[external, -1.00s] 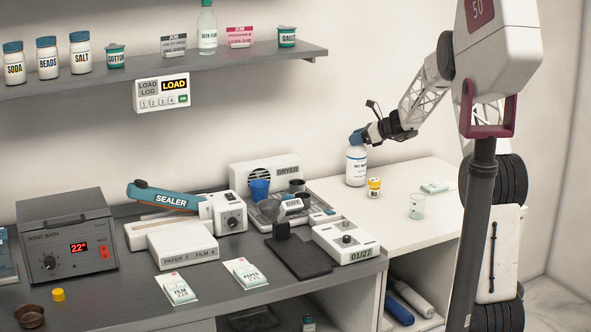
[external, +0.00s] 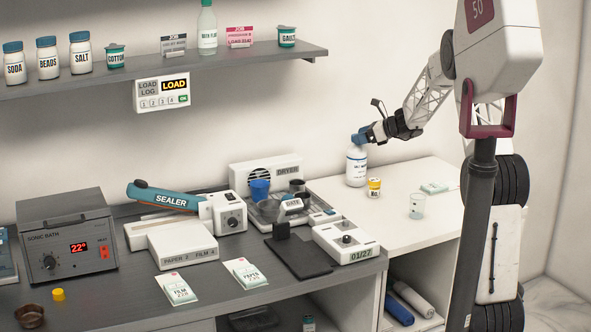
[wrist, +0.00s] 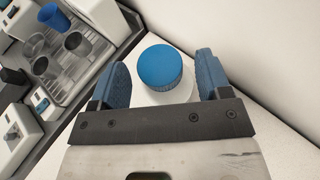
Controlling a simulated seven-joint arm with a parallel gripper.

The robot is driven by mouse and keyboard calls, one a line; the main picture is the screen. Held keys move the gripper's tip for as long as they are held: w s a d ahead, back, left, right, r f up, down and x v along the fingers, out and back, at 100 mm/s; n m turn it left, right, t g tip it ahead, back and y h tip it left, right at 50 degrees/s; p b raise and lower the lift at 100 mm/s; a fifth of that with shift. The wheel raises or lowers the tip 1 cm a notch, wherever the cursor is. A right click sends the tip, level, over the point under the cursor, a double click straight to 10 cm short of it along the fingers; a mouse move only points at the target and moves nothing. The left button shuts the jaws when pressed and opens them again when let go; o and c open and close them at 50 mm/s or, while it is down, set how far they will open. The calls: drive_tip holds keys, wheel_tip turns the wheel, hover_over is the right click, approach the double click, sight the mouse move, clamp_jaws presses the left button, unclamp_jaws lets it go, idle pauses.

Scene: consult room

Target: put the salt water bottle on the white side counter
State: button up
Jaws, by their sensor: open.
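A white bottle (external: 356,168) with a label too small to read clearly stands upright on the white side counter (external: 398,234), near the wall at the counter's left end. Its round blue cap (wrist: 160,68) shows in the wrist view. My gripper (external: 361,138) is at the top of this bottle. In the wrist view my gripper (wrist: 164,76) is open, with one blue finger on each side of the cap and visible gaps between. The bottle's lower part is hidden below the cap in the wrist view.
A small yellow-lidded jar (external: 374,188), a clear beaker (external: 416,206) and a flat pale packet (external: 434,188) are on the white counter. The dark bench to the left holds a dryer (external: 288,170) and a tray with cups. The wall is close behind the bottle.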

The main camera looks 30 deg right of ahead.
drive_tip(key=v, duration=1)
drive_tip(key=shift+r, duration=0.1)
idle(0.5)
drive_tip(key=s+a+r+n+g+h, duration=0.25)
drive_tip(key=s+a+n, duration=0.45)
drive_tip(key=s+a, duration=0.45)
drive_tip(key=s+a+r+n+g+h, duration=0.1)
drive_tip(key=s+a+r+n+g, duration=0.25)
drive_tip(key=s+a+n, duration=0.75)
drive_tip(key=s+f+n+h, duration=0.1)
drive_tip(key=s+n+h, duration=0.1)
drive_tip(key=s, duration=0.8)
drive_tip(key=s+a+f+n+h, duration=0.1)
drive_tip(key=s+n, duration=0.3)
drive_tip(key=s, duration=0.7)
drive_tip(key=s+a+f+n+g+h, duration=0.1)
drive_tip(key=s+f+n+h, duration=0.1)
drive_tip(key=s, duration=0.8)
drive_tip(key=shift+s+f+n+h, duration=0.35)
drive_tip(key=shift+n+h, duration=0.05)
drive_tip(key=shift+h, duration=0.25)
